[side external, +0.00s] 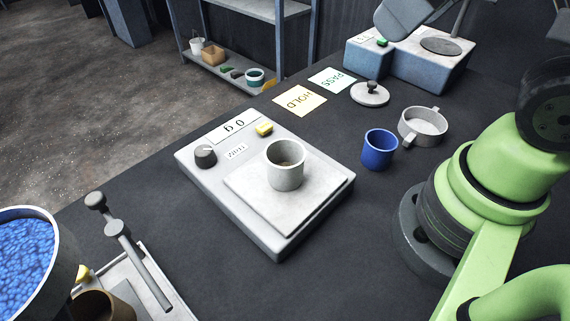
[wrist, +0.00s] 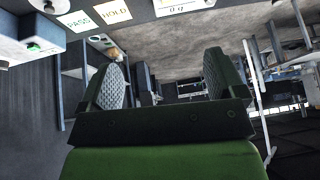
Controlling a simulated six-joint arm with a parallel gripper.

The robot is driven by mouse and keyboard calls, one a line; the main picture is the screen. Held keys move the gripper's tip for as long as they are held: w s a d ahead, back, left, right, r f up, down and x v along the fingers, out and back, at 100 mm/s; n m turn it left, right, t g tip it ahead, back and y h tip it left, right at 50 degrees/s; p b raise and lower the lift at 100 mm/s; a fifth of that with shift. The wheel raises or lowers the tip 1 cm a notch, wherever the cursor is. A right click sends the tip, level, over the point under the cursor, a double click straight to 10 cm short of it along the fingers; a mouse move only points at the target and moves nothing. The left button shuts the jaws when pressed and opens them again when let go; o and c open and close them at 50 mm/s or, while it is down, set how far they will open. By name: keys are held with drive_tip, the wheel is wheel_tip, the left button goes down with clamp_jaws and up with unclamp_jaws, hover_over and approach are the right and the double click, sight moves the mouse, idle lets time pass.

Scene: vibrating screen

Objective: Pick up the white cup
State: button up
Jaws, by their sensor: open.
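A white cup (side external: 285,171) stands upright on the pale square plate of a scale (side external: 273,249), with a little brownish material visible inside it. The scale has a dark knob, a yellow button and a display label. My gripper (wrist: 168,80) shows in the wrist view with its two textured fingers wide apart and nothing between them. In the side view the gripper itself is not visible; only my green arm shows at the right. The cup is not visible in the wrist view.
A blue cup (side external: 379,150), a white two-handled pot (side external: 423,124) and a lid (side external: 369,95) stand right of the scale. HOLD (side external: 299,100) and PASS (side external: 332,80) cards lie behind. A container of blue material (side external: 28,262) stands front left. Dark table is bare in front of the scale.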

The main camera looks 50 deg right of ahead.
drive_tip(key=w+a+f+n+g+h, duration=0.1)
drive_tip(key=w+f+n+h, duration=0.2)
drive_tip(key=n, duration=0.7)
drive_tip(key=n+g+y, duration=0.1)
drive_tip(key=n, duration=2.2)
hover_over(286, 166)
drive_tip(key=s+d, duration=0.1)
drive_tip(key=s, duration=0.1)
wheel_tip(286, 166, down, 11)
drive_tip(key=shift+x, duration=4.9)
drive_tip(key=c, duration=1)
